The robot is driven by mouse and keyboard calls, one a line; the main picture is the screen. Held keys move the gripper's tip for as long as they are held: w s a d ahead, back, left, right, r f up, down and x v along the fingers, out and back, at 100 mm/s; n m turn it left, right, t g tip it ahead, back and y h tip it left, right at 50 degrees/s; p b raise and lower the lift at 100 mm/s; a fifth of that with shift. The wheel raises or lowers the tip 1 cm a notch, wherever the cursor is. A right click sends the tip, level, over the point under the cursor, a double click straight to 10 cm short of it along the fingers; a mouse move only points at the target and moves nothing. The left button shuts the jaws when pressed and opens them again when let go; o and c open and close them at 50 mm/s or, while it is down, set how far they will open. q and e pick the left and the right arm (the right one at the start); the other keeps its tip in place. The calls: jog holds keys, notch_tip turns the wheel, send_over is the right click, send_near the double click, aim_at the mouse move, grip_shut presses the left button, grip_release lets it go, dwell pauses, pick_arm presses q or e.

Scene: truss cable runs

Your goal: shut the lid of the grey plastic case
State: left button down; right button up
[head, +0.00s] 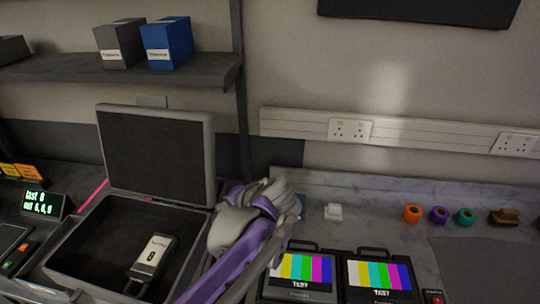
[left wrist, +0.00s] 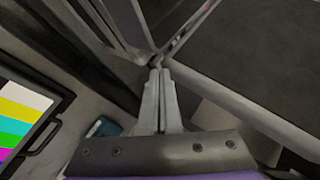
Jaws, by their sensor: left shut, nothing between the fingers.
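The grey plastic case (head: 72,262) stands open on the worktop at the left of the head view. Its lid (head: 208,160) stands up at the back, tilted slightly backward, with dark lining facing me. A dark device with a white label (head: 152,255) reading 8 lies inside the case. My left gripper (head: 262,200) is just right of the case, near the lid's lower right corner; its fingertips are hard to see there. In the left wrist view its fingers (left wrist: 158,85) are shut and empty, close to a grey-rimmed dark panel, apparently the lid (left wrist: 270,50). Whether they touch is unclear.
Two colour-bar monitors (head: 300,270) (head: 380,275) stand right of my left arm. A shelf (head: 120,70) with two boxes is above the lid, and a dark post (head: 241,100) rises beside it. A small lit display (head: 42,204) stands left of the case.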

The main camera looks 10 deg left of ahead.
pick_arm(q)
jog(key=w+d+r+t+y+b, duration=0.2)
jog(key=w+d+r+y, duration=0.6)
jog(key=w+r, duration=0.3)
jog(key=a, duration=1.3)
jog(key=shift+w+a+f, duration=0.15)
jog(key=shift+a+f, duration=0.05)
jog(key=shift+f, duration=0.1)
pick_arm(e)
jog(key=shift+s+f, duration=0.35)
jog(key=shift+f, duration=0.35)
jog(key=shift+s+f, duration=0.35)
jog(key=shift+f, duration=0.35)
jog(key=shift+s+f, duration=0.35)
jog(key=shift+f, duration=0.35)
pick_arm(q)
jog(key=shift+s, duration=0.2)
jog(key=shift+s+d, duration=0.15)
jog(key=shift+s, duration=3.75)
pick_arm(e)
jog(key=shift+r, duration=0.1)
jog(key=shift+d, duration=0.1)
